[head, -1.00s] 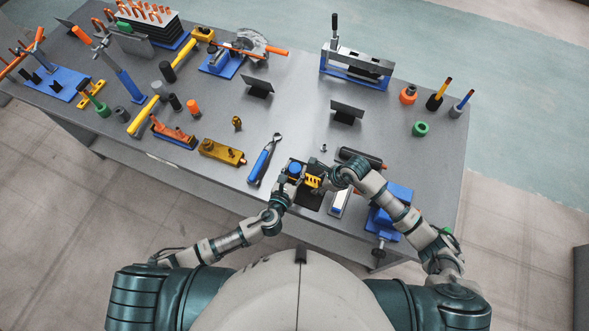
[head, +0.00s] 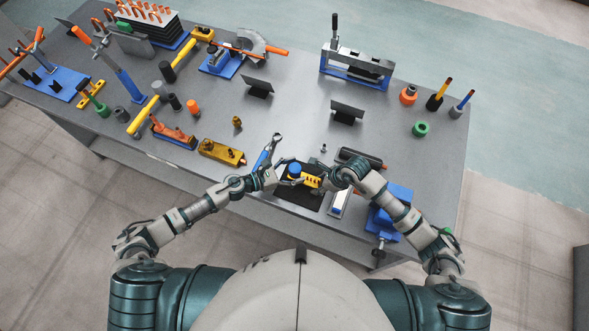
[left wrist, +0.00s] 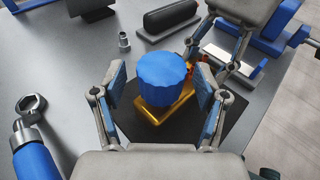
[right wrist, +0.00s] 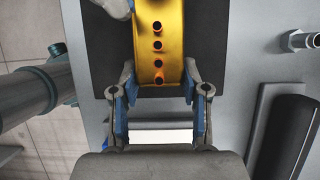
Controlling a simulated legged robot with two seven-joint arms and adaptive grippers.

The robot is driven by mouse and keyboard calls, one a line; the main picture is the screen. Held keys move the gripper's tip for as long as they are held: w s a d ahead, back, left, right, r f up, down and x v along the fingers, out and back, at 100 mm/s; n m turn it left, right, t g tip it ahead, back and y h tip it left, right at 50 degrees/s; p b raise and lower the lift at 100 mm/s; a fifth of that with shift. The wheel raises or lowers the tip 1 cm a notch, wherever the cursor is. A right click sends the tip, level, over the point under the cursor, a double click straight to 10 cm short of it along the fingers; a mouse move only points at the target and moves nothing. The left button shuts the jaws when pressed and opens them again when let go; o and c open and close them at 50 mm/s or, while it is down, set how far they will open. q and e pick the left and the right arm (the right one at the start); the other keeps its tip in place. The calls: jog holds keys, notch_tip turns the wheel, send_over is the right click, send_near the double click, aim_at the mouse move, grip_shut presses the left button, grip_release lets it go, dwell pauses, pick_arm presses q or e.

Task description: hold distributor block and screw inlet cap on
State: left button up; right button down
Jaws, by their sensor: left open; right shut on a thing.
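The distributor block is yellow with a row of ports (right wrist: 157,45); it lies over a black mat (left wrist: 238,103). The blue ribbed inlet cap (left wrist: 163,77) sits at the block's left end in the head view (head: 295,170). I cannot tell how far it is screwed on. My right gripper (right wrist: 160,100) is shut on the block's right end. My left gripper (left wrist: 160,95) is open, its blue-padded fingers on either side of the cap with gaps. In the head view the left gripper (head: 284,178) reaches in from the left.
A blue-handled wrench (left wrist: 35,150) lies just left of the mat, partly behind my left gripper in the head view. A dark cylinder (head: 360,157), a small metal fitting (head: 323,148) and a blue vise (head: 392,210) are close by. A yellow-brass block (head: 222,152) lies further left.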

pick_arm(q)
jog(key=shift+v, duration=3.45)
pick_arm(e)
jog(key=shift+s, duration=0.1)
pick_arm(q)
jog(key=shift+s+f, duration=0.1)
jog(key=shift+f, duration=0.1)
pick_arm(e)
jog(key=shift+f, duration=0.15)
jog(key=c, duration=1.3)
grip_release()
jog(key=c, duration=0.5)
jog(key=o, duration=1.7)
jog(key=shift+o, duration=0.5)
